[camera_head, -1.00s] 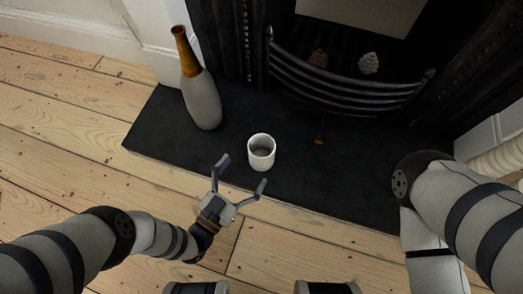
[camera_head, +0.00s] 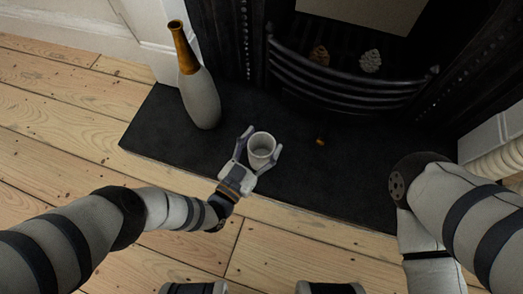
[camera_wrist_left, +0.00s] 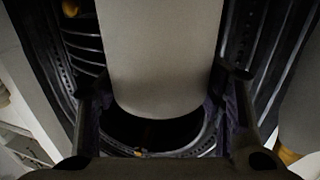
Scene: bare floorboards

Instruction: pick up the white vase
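The white vase (camera_head: 262,146) is a small, open-topped white cup shape standing upright on the dark hearth slab. My left gripper (camera_head: 261,142) is open, with one finger on each side of the vase. In the left wrist view the vase (camera_wrist_left: 160,60) fills the middle between the two fingers (camera_wrist_left: 165,95). A narrow dark gap seems to show beside each finger, so I cannot tell whether either one touches. My right arm (camera_head: 470,215) comes in at the right; its gripper is out of view.
A tall grey bottle vase (camera_head: 201,98) with an orange-brown neck stands on the hearth (camera_head: 160,135), left of the white vase. A black fireplace grate (camera_head: 345,90) with pine cones (camera_head: 370,62) is behind. Bare floorboards (camera_head: 60,130) lie in front and left.

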